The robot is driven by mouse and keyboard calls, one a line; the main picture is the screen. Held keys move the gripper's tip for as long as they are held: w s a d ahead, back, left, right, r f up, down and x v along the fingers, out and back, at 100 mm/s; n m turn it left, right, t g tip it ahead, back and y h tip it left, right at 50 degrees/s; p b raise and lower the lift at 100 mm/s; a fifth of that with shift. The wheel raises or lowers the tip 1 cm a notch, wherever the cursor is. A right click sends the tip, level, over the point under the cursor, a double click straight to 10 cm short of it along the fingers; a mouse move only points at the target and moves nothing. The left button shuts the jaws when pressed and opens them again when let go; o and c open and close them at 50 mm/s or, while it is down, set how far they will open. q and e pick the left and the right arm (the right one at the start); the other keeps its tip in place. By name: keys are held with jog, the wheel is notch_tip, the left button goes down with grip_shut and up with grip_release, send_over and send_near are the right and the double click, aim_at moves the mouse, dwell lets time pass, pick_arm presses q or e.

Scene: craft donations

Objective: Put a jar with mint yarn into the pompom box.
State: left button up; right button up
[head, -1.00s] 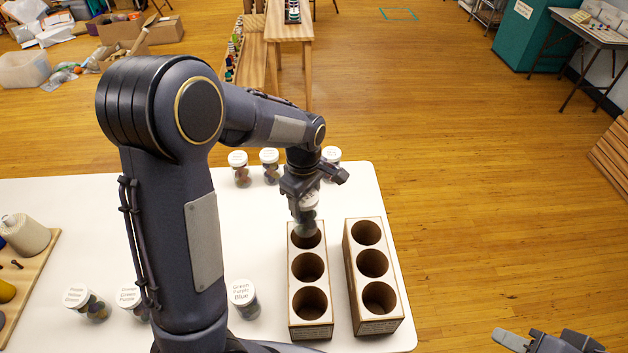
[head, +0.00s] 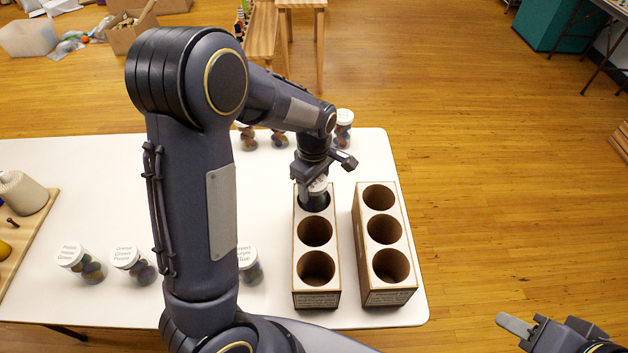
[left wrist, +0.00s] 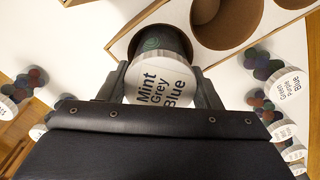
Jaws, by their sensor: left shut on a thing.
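My left gripper (head: 317,176) is shut on a white-lidded jar (head: 318,187). In the left wrist view the jar's lid (left wrist: 161,85) reads "Mint Grey Blue". The jar is upright and its lower part is inside the far hole of the left wooden box (head: 300,262); the hole's rim (left wrist: 134,42) shows around it. That box's middle and near holes are empty. The right wooden box (head: 388,298) stands beside it with three empty holes. The labels on both box fronts are too small to read. My right gripper (head: 522,330) is at the lower right, away from the table, its opening unclear.
Several other jars stand on the white table (head: 110,215): some at the back, including one by my wrist (head: 343,130), and a front-left row including this one (head: 82,262). A wooden board (head: 25,235) with a cream yarn cone (head: 22,192) lies at far left.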

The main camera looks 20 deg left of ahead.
pick_arm(q)
jog(key=shift+f, duration=0.15)
jog(key=o, duration=1.3)
jog(key=shift+o, duration=0.2)
notch_tip(320, 180, up, 8)
jog(key=shift+f, duration=0.1)
jog(key=s+r+m+t+h, duration=0.2)
jog(key=s+m, duration=0.4)
jog(key=s, duration=0.5)
jog(key=s+d+r+m+t+h, duration=0.1)
jog(key=s+r+m+t, duration=0.2)
jog(key=s+m, duration=0.4)
jog(key=s, duration=0.3)
jog(key=shift+s+r+m+t+h, duration=0.2)
jog(key=shift+s+m+t+h, duration=0.1)
jog(key=shift+s+t+h, duration=0.1)
